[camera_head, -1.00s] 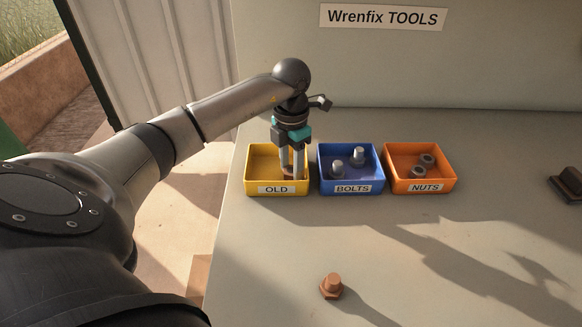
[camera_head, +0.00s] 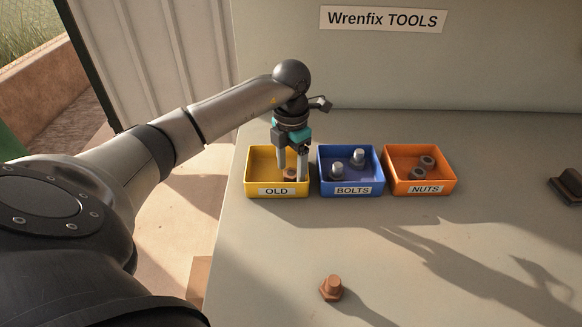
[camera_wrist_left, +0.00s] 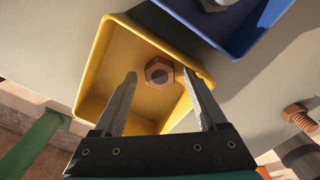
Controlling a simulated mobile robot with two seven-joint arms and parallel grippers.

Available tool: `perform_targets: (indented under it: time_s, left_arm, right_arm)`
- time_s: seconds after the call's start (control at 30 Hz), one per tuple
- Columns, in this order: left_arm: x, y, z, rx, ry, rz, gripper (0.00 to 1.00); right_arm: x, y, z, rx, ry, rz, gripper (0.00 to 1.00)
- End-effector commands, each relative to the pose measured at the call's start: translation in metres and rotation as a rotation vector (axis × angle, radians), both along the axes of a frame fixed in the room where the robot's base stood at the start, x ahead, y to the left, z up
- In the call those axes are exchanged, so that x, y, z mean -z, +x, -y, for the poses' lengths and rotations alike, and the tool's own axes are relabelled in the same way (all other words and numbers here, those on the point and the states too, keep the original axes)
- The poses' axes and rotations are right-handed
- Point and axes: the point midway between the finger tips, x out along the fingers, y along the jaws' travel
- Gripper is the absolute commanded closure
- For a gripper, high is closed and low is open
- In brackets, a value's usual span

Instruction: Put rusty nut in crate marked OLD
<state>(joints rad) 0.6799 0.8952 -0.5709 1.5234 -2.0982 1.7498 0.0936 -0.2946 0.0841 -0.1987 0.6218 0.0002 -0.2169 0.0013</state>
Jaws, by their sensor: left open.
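The rusty nut (camera_head: 290,174) lies on the floor of the yellow crate marked OLD (camera_head: 276,191). In the left wrist view the nut (camera_wrist_left: 159,71) shows as a brown hexagon with a dark hole, inside the yellow crate (camera_wrist_left: 90,75). My left gripper (camera_head: 292,178) points down into this crate. Its fingers (camera_wrist_left: 168,85) are open, one on each side of the nut, with gaps between them and it. My right gripper is not in view.
A blue crate marked BOLTS (camera_head: 352,189) holds grey bolts, and an orange crate marked NUTS (camera_head: 425,188) holds grey nuts. A rusty bolt (camera_head: 331,288) stands on the bench in front. A dark object (camera_head: 567,186) is at the right edge. The bench between is clear.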

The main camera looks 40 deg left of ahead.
Motion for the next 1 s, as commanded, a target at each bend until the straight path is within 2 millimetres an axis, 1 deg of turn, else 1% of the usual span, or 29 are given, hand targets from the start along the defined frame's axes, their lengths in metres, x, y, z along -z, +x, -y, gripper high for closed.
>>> perform_targets:
  time_s: [0.17, 0.3, 0.4, 0.5, 0.6, 0.7, 1.0]
  left_arm:
    - [-0.035, 0.001, -0.001, 0.000, 0.002, 0.007, 0.25]
    - [-0.067, 0.001, -0.001, 0.000, 0.002, 0.006, 0.25]
    - [-0.087, 0.001, -0.001, 0.000, 0.001, 0.005, 0.25]
    - [-0.102, 0.001, 0.000, 0.000, 0.001, 0.004, 0.25]
    - [-0.112, 0.001, 0.000, 0.000, 0.001, 0.002, 0.25]
    - [-0.117, 0.000, 0.000, 0.000, 0.001, 0.000, 0.25]
    - [-0.118, 0.000, 0.000, 0.000, 0.001, 0.000, 0.25]
  right_arm:
    - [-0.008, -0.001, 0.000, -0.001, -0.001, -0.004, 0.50]
    - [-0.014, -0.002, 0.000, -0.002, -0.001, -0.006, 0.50]
    - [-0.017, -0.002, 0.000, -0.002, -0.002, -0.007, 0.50]
    - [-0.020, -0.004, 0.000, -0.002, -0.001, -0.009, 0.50]
    - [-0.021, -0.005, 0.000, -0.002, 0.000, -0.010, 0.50]
    - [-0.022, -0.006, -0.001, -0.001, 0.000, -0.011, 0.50]
    - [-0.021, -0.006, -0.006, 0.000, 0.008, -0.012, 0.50]
